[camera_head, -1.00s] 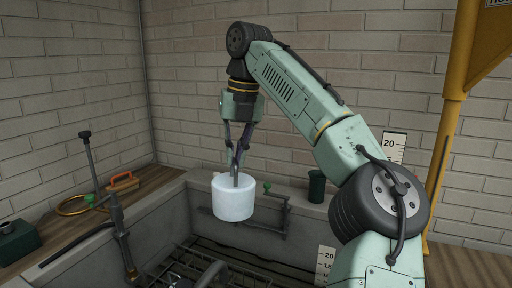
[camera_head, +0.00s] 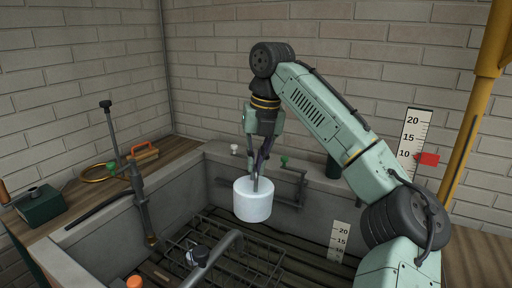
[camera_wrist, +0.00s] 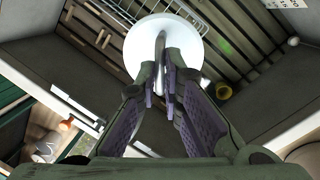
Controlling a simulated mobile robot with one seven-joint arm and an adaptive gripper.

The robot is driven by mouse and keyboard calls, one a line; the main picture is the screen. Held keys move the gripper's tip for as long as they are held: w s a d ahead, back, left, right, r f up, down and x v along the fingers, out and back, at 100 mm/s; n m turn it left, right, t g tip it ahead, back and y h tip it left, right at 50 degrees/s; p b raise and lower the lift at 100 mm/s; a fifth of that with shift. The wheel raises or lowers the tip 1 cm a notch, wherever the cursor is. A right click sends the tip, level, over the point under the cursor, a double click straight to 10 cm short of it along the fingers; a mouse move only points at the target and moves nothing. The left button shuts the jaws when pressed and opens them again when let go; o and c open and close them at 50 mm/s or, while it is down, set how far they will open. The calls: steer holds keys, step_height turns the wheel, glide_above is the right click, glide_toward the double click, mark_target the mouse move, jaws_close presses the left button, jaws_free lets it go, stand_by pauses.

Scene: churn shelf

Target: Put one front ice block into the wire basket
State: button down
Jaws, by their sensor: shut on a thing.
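The ice block (camera_head: 253,205) is a white cylinder with a grey handle on top. My gripper (camera_head: 256,176) is shut on that handle, and the block hangs upright below it. In the wrist view the ice block (camera_wrist: 145,48) is a white disc, with the fingers of my gripper (camera_wrist: 164,88) around its handle. The wire basket (camera_head: 262,264) lies low in the basin, below the held block, and partly hidden behind a grey curved pipe. Part of the wire basket (camera_wrist: 185,12) shows beyond the block in the wrist view. No other ice block is clearly visible.
The grey basin (camera_head: 215,172) has a slatted floor and raised walls. A curved pipe (camera_head: 222,250) rises in front of the basket. A tall black rod (camera_head: 140,190) stands at the left wall. A green box (camera_head: 40,205) and an orange-handled tool (camera_head: 143,152) sit on the left ledge.

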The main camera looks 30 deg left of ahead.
mark_target(256, 209)
step_height(256, 209, down, 14)
steer(key=b, duration=0.3)
steer(key=shift+f, duration=0.85)
steer(key=shift+b, duration=0.3)
